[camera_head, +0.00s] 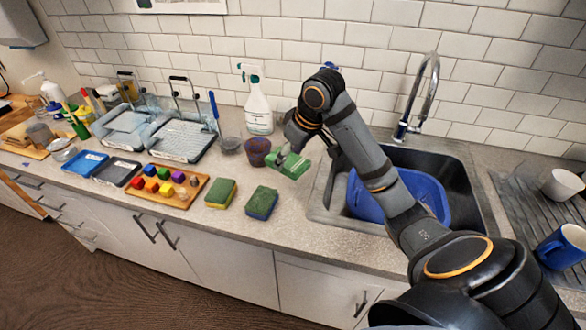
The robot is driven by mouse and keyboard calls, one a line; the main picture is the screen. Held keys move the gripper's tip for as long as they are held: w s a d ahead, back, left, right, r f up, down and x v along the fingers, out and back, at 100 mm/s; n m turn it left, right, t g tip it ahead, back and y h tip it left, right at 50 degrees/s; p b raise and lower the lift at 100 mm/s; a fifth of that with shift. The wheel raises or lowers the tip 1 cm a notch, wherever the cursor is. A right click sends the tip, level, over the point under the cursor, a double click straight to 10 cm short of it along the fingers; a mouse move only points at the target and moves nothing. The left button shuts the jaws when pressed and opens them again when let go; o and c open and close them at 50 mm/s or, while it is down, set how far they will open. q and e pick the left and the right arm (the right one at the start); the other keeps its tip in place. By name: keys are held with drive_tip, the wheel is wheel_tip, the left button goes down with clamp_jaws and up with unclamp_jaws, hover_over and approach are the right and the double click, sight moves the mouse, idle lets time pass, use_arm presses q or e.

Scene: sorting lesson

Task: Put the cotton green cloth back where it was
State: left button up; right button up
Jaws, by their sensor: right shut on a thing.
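My right arm reaches in from the lower right, across the sink. My right gripper (292,152) points down, and its fingers are shut on the green cloth (290,164). My left gripper is not in view.
Two sponges (262,202) (221,193) lie in front of the cloth. A wooden board (166,200) with coloured blocks is to the left. A spray bottle (258,108) stands behind. The sink (327,205) holds a blue basin (431,187).

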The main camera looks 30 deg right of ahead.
drive_tip(key=w+d+f, duration=0.2)
drive_tip(key=w+d+f+p, duration=0.1)
drive_tip(key=w+d+f, duration=0.1)
drive_tip(key=w+f, duration=0.1)
drive_tip(key=w+d+f, duration=0.3)
drive_tip(key=shift+f+p, duration=0.1)
drive_tip(key=shift+p, duration=0.3)
wheel_tip(320, 180, down, 4)
drive_tip(key=shift+w+d+r+p, duration=0.1)
drive_tip(key=shift+w+r+p, duration=0.1)
drive_tip(key=shift+p, duration=0.4)
drive_tip(key=o, duration=1)
drive_tip(key=b+v, duration=0.1)
drive_tip(key=v, duration=1.1)
drive_tip(key=shift+r, duration=0.1)
